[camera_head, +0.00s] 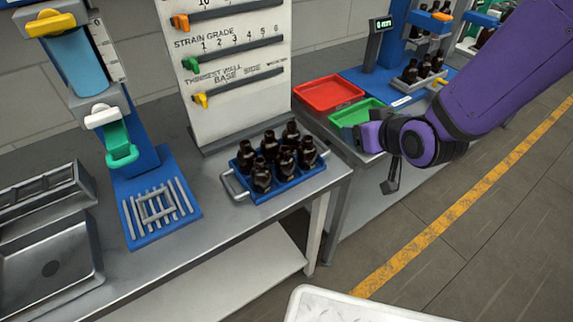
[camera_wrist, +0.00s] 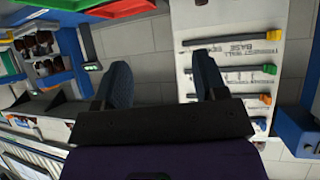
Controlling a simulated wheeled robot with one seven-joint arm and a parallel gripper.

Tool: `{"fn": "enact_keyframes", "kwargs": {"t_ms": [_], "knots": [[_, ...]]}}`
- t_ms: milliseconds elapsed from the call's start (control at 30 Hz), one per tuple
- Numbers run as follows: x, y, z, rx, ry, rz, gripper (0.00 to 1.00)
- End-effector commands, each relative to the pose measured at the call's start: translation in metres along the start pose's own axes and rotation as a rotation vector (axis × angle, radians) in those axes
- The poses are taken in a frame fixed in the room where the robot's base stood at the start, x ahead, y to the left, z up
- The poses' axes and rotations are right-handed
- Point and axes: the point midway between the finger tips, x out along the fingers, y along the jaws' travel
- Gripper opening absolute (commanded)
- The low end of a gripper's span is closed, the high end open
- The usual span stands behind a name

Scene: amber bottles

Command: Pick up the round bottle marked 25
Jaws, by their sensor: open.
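Several dark amber bottles stand upright in a blue tray (camera_head: 288,187) with metal handles, at the front right of the steel bench in the head view. One of the bottles (camera_head: 262,178) is at the tray's front left. I cannot read any markings, so I cannot tell which is marked 25. My gripper (camera_head: 391,186) hangs to the right of the tray, apart from it, beyond the bench edge. In the wrist view my gripper (camera_wrist: 160,78) is open with nothing between its fingers. The tray of bottles does not show there.
A white panel with sliders (camera_head: 232,60) stands behind the tray. A red tray (camera_head: 329,92) and a green tray (camera_head: 357,112) lie on the adjoining bench. A blue stand (camera_head: 160,215) and a sink (camera_head: 50,268) are at left. Floor is clear at right.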

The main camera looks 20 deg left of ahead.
Motion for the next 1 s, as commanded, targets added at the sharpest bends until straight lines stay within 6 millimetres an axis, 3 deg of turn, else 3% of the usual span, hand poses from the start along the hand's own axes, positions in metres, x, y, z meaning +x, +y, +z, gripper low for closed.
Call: {"fn": "enact_keyframes", "kwargs": {"t_ms": [200, 400, 667, 1000], "knots": [[0.039, -0.061, 0.041, -0.051, 0.091, -0.104, 0.65], [0.052, -0.1, 0.069, -0.072, 0.164, -0.167, 0.65], [0.062, -0.117, 0.08, -0.079, 0.202, -0.194, 0.65], [0.105, -0.126, 0.07, -0.079, 0.204, -0.194, 0.65]]}}
